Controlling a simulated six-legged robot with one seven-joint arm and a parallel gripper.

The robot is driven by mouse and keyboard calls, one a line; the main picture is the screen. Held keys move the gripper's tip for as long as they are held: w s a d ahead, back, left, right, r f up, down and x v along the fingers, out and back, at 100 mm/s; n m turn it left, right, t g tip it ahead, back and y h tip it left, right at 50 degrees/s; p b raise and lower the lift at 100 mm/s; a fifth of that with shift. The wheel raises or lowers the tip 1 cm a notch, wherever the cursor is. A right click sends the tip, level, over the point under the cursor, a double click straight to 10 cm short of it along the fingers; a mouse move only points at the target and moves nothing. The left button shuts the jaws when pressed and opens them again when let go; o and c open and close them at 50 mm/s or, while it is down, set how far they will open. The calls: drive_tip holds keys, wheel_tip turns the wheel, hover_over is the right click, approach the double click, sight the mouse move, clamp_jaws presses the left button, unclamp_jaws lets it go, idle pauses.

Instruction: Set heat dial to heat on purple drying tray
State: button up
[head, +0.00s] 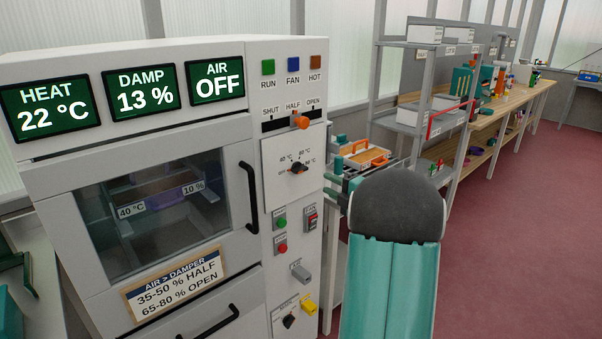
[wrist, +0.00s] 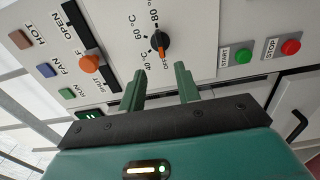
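The heat dial (head: 299,167) is a small black knob with an orange mark on the drying cabinet's control panel, ringed by 40, 60 and 80 °C labels. In the wrist view the dial (wrist: 161,43) has its orange mark toward the OFF label. My gripper (wrist: 159,82) is open and empty; its two green fingers point toward the dial with a gap before it. The purple drying tray (head: 166,199) sits behind the cabinet's glass door, with labels reading 40 °C and 10 %. The heat display (head: 50,105) reads 22 °C.
The orange damper slider (head: 299,121) is above the dial, near HALF. Green START (wrist: 243,56) and red STOP (wrist: 291,47) buttons sit close by. The black door handle (head: 249,198) stands out left of the panel. A bench with trays is at right.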

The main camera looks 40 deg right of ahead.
sight(303, 171)
drive_tip(key=w, duration=1.1)
drive_tip(key=shift+a, duration=0.15)
clamp_jaws()
